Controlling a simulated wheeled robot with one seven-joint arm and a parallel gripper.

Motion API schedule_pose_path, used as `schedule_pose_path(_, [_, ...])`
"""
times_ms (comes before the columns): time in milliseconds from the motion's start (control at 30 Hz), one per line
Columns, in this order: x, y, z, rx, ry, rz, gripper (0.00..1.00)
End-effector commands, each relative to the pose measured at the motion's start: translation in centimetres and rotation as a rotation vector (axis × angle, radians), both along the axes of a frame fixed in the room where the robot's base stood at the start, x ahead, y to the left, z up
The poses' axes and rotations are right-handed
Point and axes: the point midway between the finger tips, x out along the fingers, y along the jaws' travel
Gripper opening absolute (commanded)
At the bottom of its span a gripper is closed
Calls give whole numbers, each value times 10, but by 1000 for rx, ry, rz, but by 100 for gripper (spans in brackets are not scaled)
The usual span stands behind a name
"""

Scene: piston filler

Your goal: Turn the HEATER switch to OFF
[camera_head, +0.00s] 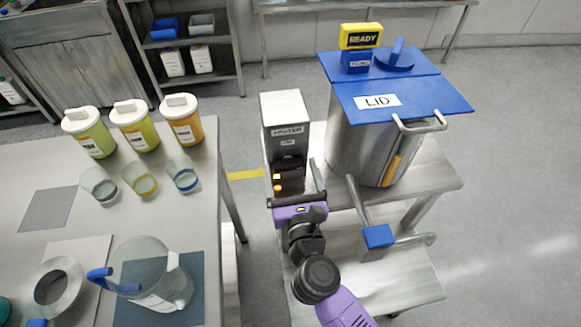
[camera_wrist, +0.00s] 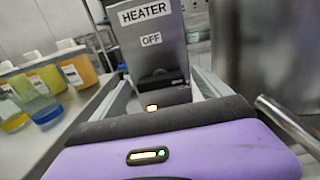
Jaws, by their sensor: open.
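The heater box (camera_head: 284,112), a grey upright housing labelled HEATER, stands at the left edge of the steel cart. In the wrist view its front (camera_wrist: 150,55) carries a HEATER label and an OFF label below it. A dark part (camera_wrist: 160,80) sits below the OFF label; I cannot tell the switch's shape or setting. My gripper (camera_head: 293,178) is open at the box's lower front. In the wrist view its fingers (camera_wrist: 163,82) lie left and right of that dark part. I cannot tell whether they touch it. Small orange lights show near the gripper.
A steel pot (camera_head: 365,145) with a blue lid (camera_head: 400,97) stands right of the box. Left is a table (camera_head: 40,160) with jars, glasses and a jug (camera_head: 150,275). A floor gap separates table and cart.

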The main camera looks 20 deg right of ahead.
Motion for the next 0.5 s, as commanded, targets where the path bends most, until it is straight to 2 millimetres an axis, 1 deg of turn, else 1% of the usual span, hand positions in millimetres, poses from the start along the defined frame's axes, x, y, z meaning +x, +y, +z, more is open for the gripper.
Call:
schedule_pose_path(100, [6, -1, 0, 0, 0, 0, 87])
schedule_pose_path(333, [6, -1, 0, -1, 0, 0, 87])
schedule_pose_path(367, [6, -1, 0, -1, 0, 0, 85])
schedule_pose_path(500, [6, -1, 0, -1, 0, 0, 58])
